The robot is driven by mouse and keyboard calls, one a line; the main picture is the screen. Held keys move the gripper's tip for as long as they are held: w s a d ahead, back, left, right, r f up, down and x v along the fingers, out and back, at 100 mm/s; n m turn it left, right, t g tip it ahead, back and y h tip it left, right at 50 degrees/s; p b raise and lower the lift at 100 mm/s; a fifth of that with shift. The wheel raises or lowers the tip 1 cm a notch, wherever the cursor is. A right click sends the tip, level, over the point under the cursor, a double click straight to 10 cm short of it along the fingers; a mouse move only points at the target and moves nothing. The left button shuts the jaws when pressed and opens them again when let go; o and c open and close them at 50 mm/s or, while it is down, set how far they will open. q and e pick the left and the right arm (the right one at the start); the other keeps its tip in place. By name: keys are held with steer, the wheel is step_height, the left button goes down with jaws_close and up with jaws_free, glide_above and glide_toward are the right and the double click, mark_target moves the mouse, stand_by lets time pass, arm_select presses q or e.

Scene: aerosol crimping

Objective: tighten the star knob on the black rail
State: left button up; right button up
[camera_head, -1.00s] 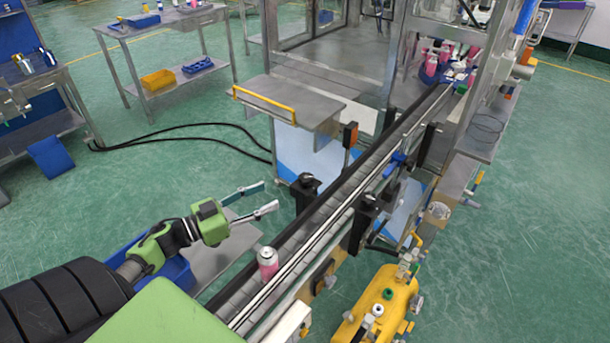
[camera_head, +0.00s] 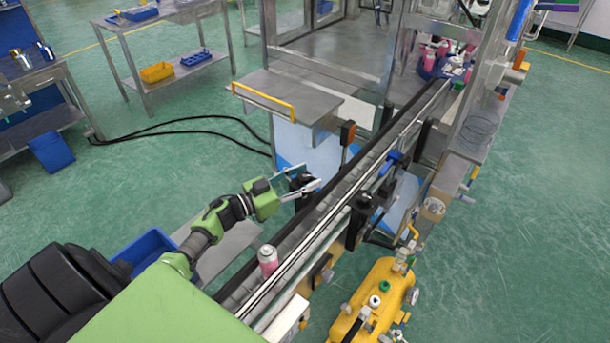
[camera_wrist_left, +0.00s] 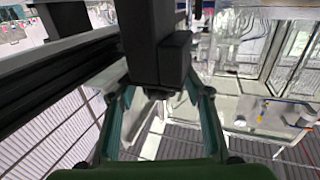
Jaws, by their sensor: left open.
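The fingers partly hide this block. In the left wrist view, the open teal fingers (camera_wrist_left: 161,100) stand on either side of a black block (camera_wrist_left: 150,45) with a smaller dark part (camera_wrist_left: 175,62) on it. I cannot tell whether they touch it. The star shape of the knob is not clear. The black rail (camera_wrist_left: 45,85) runs at the left there. My right gripper is not in view.
A pink and silver can (camera_head: 268,261) stands on the conveyor, nearer than my gripper. A second black clamp (camera_head: 357,225) sits on the conveyor's right side. A steel shelf with a yellow edge (camera_head: 262,103) lies beyond. A yellow tank (camera_head: 375,295) stands at lower right.

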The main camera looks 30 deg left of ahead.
arm_select(q)
steer(key=c, duration=1.1)
steer(key=shift+f+b, duration=0.15)
steer(key=shift+b, duration=0.45)
steer(key=m+g+h+b, duration=0.6)
steer(key=h+b, duration=0.1)
steer(key=b, duration=1)
steer(key=shift+f+m+g+h, duration=0.1)
steer(key=shift+m+g+h, duration=0.3)
steer(key=shift+r+m+g+h+b, duration=0.35)
steer(key=shift+g+b, duration=0.25)
steer(key=shift+b, duration=0.2)
steer(key=o, duration=1.1)
steer(key=shift+f, duration=0.1)
steer(key=v, duration=1.2)
